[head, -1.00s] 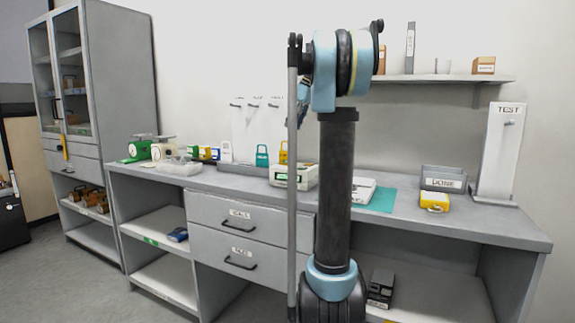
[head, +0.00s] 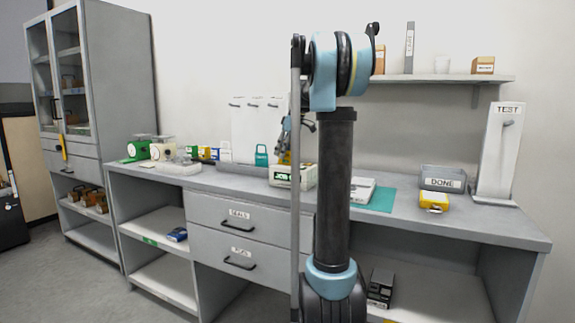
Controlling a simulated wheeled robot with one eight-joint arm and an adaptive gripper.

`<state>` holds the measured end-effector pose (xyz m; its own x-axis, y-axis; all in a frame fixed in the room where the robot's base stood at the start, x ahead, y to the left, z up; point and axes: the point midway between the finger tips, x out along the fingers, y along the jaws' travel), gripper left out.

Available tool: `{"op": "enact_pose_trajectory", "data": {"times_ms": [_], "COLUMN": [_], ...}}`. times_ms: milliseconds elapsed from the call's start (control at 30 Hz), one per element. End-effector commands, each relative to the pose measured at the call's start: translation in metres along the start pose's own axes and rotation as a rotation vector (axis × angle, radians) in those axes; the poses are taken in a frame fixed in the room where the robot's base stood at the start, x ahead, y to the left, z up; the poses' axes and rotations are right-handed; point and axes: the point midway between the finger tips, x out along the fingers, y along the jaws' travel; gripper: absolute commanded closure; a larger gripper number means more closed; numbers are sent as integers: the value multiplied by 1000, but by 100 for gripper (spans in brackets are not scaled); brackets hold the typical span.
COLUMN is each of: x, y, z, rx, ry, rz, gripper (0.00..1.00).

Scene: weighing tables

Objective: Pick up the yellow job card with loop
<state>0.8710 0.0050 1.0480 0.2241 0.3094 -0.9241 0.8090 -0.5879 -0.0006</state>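The yellow job card with loop (head: 284,158) stands towards the back of the grey bench, to the right of a teal card with a loop (head: 261,156). Only a small patch of yellow shows, since my gripper (head: 286,147) covers its upper part. My gripper points down at the card's loop. Whether its fingers touch or enclose the loop is too small to tell. My own arm hides what lies just right of the card.
A white scale with a green display (head: 284,178) sits just in front of the card. A white card (head: 225,152) stands further left. The bench front (head: 400,222) is clear.

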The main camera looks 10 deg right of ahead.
Motion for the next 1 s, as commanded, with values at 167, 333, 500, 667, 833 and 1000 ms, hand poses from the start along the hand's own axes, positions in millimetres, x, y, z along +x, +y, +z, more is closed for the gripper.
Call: {"op": "enact_pose_trajectory", "data": {"times_ms": [167, 333, 500, 667, 833, 1000], "x": [12, 13, 13, 13, 13, 7], "y": [0, 0, 0, 0, 0, 1], "z": [0, 0, 0, 0, 0, -2], "rx": [0, 0, 0, 0, 1, 1], "ry": [0, 0, 0, 0, 0, 0], "rz": [0, 0, 0, 0, 0, 0], "gripper": [70, 70, 97, 100, 100, 100]}}
